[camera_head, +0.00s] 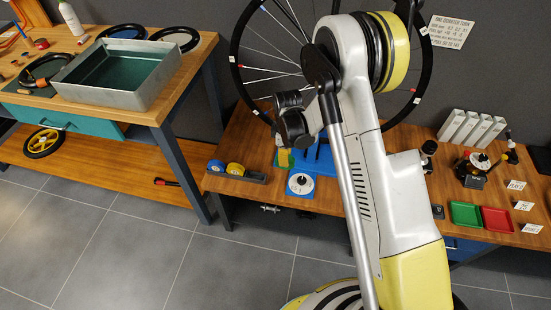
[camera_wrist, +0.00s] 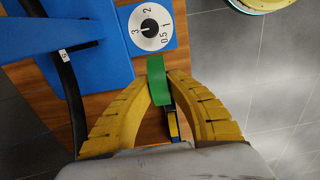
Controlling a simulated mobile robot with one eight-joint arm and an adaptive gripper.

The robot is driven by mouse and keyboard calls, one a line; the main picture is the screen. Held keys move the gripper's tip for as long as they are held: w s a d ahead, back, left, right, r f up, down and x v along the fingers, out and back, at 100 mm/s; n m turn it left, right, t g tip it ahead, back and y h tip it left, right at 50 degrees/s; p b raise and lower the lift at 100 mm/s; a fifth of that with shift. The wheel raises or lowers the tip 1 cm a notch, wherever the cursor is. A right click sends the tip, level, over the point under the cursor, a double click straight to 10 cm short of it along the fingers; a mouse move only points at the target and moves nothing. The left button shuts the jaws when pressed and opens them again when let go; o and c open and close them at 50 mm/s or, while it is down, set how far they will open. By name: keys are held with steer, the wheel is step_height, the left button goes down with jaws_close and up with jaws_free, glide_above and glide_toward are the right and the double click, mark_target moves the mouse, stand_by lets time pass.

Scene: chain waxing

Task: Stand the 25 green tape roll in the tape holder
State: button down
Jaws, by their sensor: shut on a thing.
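The green tape roll (camera_wrist: 157,80) shows edge-on in the wrist view, between the yellow fingertips of my gripper (camera_wrist: 160,84), which is shut on it. In the head view my gripper (camera_head: 284,158) is low over the bench, near the blue stand, and the roll is mostly hidden there. The dark tape holder (camera_head: 256,178) lies at the bench's left front edge. A blue roll (camera_head: 215,165) and a yellow roll (camera_head: 235,169) stand in it, and its right end looks empty. In the wrist view, part of the holder (camera_wrist: 173,125) appears between my fingers; its contact with the green roll is unclear.
A white dial (camera_head: 300,183) on a blue base is right of the holder. A bicycle wheel (camera_head: 236,70) stands behind. Green (camera_head: 465,214) and red (camera_head: 497,219) trays are at right. A metal basin (camera_head: 145,98) stands on the left bench. My arm hides the middle.

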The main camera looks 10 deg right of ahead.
step_height(320, 180, up, 9)
steer(key=p, duration=0.4)
steer(key=shift+d+f, duration=0.1)
steer(key=shift+f, duration=0.1)
